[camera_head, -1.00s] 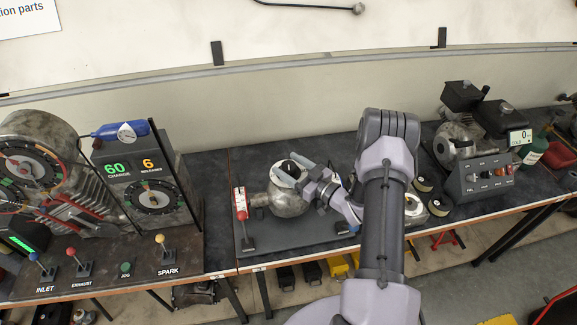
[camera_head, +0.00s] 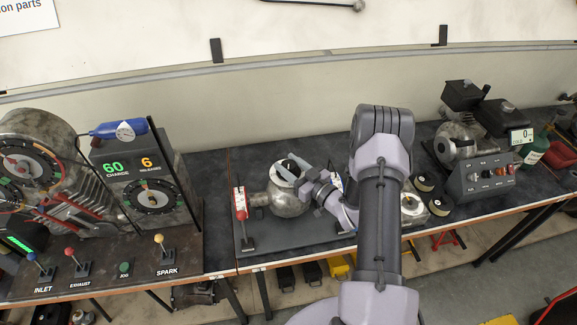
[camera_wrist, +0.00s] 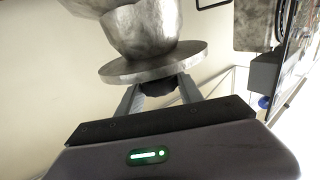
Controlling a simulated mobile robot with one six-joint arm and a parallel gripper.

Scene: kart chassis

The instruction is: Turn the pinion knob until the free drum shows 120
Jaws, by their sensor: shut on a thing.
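The metal differential housing (camera_head: 262,199) stands on the bench in the head view, with a bright round flange on top. In the wrist view its flange (camera_wrist: 150,64) and rounded metal body (camera_wrist: 140,30) show close up. The dark pinion knob (camera_wrist: 158,88) sits against the flange, between my two fingers. My gripper (camera_wrist: 158,92) is shut on this knob; in the head view my gripper (camera_head: 292,168) reaches the top of the housing from the right. The right end is partly hidden by my arm, and no drum reading is legible.
The bench strip behind the housing is clear.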

